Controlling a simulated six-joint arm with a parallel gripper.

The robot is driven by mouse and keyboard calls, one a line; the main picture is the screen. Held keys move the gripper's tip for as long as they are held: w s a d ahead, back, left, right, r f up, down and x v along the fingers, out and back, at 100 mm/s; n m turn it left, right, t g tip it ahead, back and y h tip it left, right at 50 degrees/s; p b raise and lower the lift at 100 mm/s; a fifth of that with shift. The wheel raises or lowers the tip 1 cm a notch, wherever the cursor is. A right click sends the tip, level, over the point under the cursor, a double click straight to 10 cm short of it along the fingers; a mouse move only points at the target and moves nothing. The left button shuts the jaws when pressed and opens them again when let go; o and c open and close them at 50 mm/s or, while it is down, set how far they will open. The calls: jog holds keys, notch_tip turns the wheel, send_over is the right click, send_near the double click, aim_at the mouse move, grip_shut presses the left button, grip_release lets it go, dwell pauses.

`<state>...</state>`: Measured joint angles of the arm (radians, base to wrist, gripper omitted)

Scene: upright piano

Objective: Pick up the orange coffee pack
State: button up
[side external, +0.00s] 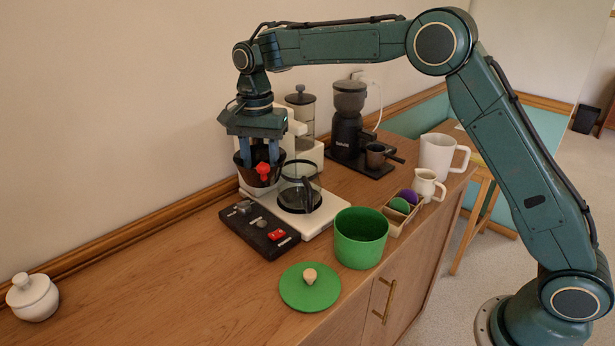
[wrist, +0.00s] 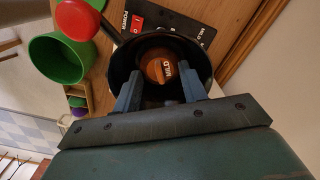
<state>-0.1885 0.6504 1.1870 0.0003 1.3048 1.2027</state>
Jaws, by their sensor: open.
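The orange coffee pack (wrist: 158,66) looks round and brown-orange with pale lettering. It lies inside the black filter basket (wrist: 198,55), seen from above in the wrist view. In the side view the basket (side external: 246,176) sits at the front of the coffee maker and its wall hides the pack. My gripper (side external: 259,160) points down at the basket's mouth. In the wrist view my gripper (wrist: 160,78) is open, with one finger on each side of the pack. I cannot tell whether the fingers touch it.
A red knob (side external: 263,172) sticks out from the basket. The glass carafe (side external: 300,188), switch panel (side external: 259,230) and green pot (side external: 360,238) stand close by. A tray (side external: 404,212) holds green and purple balls.

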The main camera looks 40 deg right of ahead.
dwell(0.5)
jog(key=c, duration=0.6)
jog(key=shift+r, duration=0.1)
grip_shut()
notch_tip(320, 180, up, 10)
dwell(0.9)
